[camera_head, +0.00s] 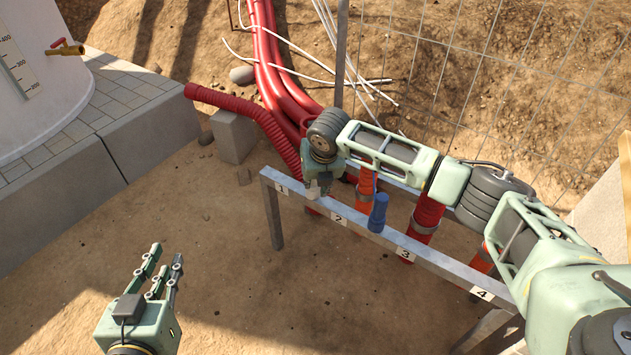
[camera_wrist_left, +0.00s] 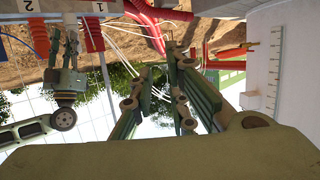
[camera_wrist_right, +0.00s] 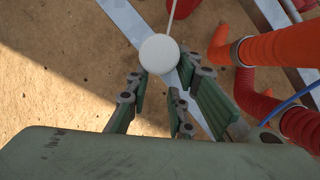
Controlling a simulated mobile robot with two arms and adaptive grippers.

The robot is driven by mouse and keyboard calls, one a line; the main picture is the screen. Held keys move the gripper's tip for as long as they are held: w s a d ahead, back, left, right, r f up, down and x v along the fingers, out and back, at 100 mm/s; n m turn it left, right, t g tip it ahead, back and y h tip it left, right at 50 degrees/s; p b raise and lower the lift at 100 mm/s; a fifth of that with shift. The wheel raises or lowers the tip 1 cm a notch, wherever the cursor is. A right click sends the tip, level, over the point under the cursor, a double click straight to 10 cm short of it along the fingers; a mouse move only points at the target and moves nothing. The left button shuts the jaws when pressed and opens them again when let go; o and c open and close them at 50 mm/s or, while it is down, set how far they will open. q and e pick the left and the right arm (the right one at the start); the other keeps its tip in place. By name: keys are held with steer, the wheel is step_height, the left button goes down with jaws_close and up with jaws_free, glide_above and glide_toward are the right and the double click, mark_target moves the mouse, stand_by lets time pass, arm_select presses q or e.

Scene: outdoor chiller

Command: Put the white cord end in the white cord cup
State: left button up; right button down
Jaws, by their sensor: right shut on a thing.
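My right gripper (camera_head: 318,188) is over the metal rail, between labels 1 and 2. It is shut on a white rounded piece, which I take as the white cord end (camera_wrist_right: 159,54); a thin white line runs up from it in the right wrist view. Its pale part also shows under the fingers in the head view (camera_head: 313,191). I cannot make out a separate white cord cup; the gripper hides part of the rail there. My left gripper (camera_head: 162,272) is open and empty, low over the ground at left.
The numbered rail (camera_head: 347,225) slopes down to the right. Loose white cords (camera_head: 335,45) lie at the back by a mesh fence. Ground in front is clear.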

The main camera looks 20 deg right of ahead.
steer(key=c, duration=1.5)
jaws_free()
steer(key=shift+f, duration=0.1)
steer(key=shift+c, duration=0.2)
